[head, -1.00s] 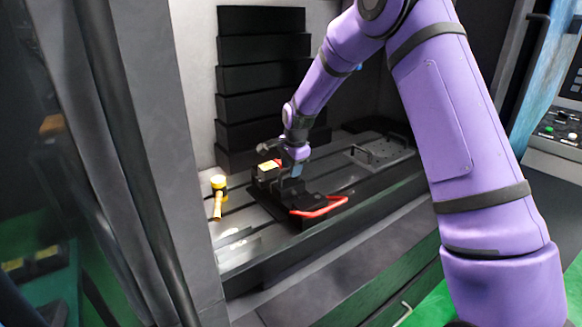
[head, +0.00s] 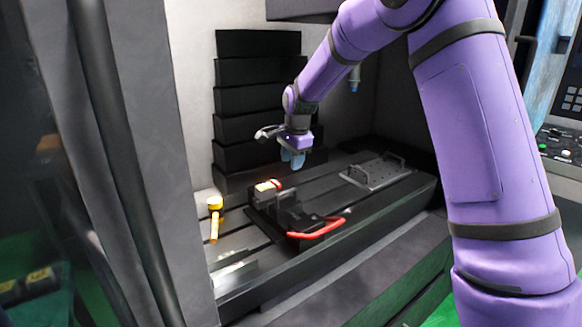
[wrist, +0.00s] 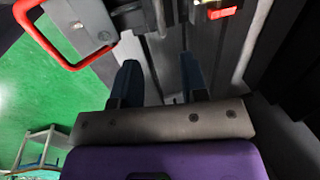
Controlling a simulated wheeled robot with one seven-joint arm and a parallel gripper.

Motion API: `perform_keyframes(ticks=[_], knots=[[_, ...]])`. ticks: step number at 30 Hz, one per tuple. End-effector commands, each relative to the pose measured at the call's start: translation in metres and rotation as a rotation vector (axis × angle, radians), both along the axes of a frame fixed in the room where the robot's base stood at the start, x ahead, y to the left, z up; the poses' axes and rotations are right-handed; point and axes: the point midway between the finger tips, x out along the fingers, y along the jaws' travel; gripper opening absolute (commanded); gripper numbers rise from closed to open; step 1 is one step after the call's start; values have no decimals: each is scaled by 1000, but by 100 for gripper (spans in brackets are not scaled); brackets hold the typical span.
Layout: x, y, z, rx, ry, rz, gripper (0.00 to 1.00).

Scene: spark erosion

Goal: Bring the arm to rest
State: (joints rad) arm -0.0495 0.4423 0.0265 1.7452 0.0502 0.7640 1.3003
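My purple arm reaches into the machine's work area in the head view. My gripper (head: 293,160) hangs above the black vise (head: 290,210) and is clear of it. In the wrist view my gripper (wrist: 160,75) has its two dark fingers apart with nothing between them. The vise lies on the slotted table and has a red handle (head: 316,228) pointing to the front. The red handle also shows in the wrist view (wrist: 28,22), at upper left.
A grey plate with handles (head: 374,172) lies at the right. Black stacked panels (head: 255,100) stand behind my gripper. The dark machine door frame (head: 120,150) is at left.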

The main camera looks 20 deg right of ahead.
Motion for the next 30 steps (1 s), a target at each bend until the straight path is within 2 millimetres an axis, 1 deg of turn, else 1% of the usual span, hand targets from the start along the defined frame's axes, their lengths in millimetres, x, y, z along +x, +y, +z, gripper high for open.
perform_keyframes(ticks=[13, 15, 17, 20, 23, 27, 29, 30], knots=[[-1, 0, 2, -1, -1, 2, 40], [-4, -1, 7, -3, -6, 12, 40], [-10, -2, 16, -8, -14, 34, 40], [-30, -6, 38, -24, -35, 95, 40], [-58, -11, 65, -48, -58, 180, 40], [-101, -18, 98, -85, -91, 305, 40], [-120, -20, 110, -102, -105, 357, 40], [-133, -22, 117, -113, -115, 392, 40]])
